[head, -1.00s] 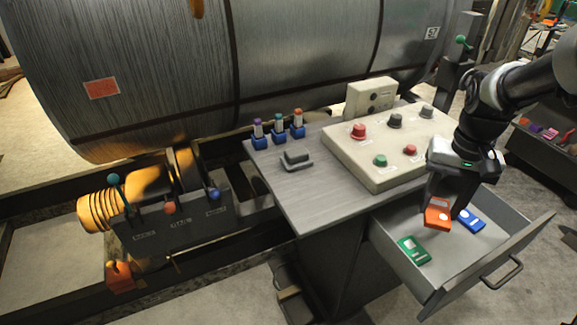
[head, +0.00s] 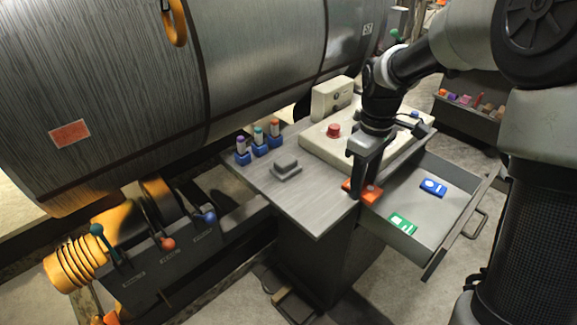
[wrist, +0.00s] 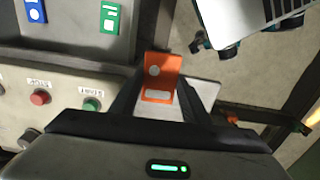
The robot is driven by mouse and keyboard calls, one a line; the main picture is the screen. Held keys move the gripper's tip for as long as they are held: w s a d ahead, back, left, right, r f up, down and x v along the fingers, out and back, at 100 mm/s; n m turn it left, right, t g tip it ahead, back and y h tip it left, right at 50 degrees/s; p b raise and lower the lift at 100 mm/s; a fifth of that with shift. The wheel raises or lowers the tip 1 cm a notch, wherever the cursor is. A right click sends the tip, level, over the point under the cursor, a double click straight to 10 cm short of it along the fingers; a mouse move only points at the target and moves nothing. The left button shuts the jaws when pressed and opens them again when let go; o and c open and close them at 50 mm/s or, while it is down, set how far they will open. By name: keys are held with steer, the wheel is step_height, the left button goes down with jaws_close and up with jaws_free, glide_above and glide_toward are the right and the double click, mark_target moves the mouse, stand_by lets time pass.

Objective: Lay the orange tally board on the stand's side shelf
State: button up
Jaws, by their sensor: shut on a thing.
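My gripper (head: 362,190) is shut on the orange tally board (head: 369,194), near the front right edge of the stand's grey top (head: 318,211), between that top and the open drawer. In the wrist view the orange board (wrist: 159,77) sticks out between the fingers, its pale round and rectangular marks showing. A pale flat surface (wrist: 207,92) shows beside and beyond it. The board looks to be above the top; I cannot tell whether it touches. I cannot pick out a side shelf separate from the stand's top with certainty.
The open drawer (head: 431,245) holds a blue board (head: 433,187) and a green board (head: 403,224). A control panel (head: 313,147) with knobs, several blue-based holders (head: 260,149) and a grey block (head: 286,166) stand on the top. The top's front left is clear.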

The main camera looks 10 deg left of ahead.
mark_target(322, 198)
steer(key=w+a+r+n+p, duration=0.1)
steer(key=a+r+n+p, duration=0.2)
steer(key=n, duration=0.6)
steer(key=a+r+n+p, duration=0.2)
steer(key=a+n+p, duration=0.1)
steer(key=a+n, duration=0.4)
steer(key=shift+n, duration=0.8)
steer(key=f, duration=0.3)
steer(key=f+b, duration=0.1)
steer(key=f, duration=0.2)
steer(key=d+f, duration=0.1)
steer(key=f, duration=0.2)
steer(key=shift+w+f, duration=0.25)
steer(key=shift+f, duration=0.15)
steer(key=shift+f+b, duration=0.2)
steer(key=shift+b, duration=0.1)
steer(key=o, duration=1)
steer(key=shift+r, duration=0.1)
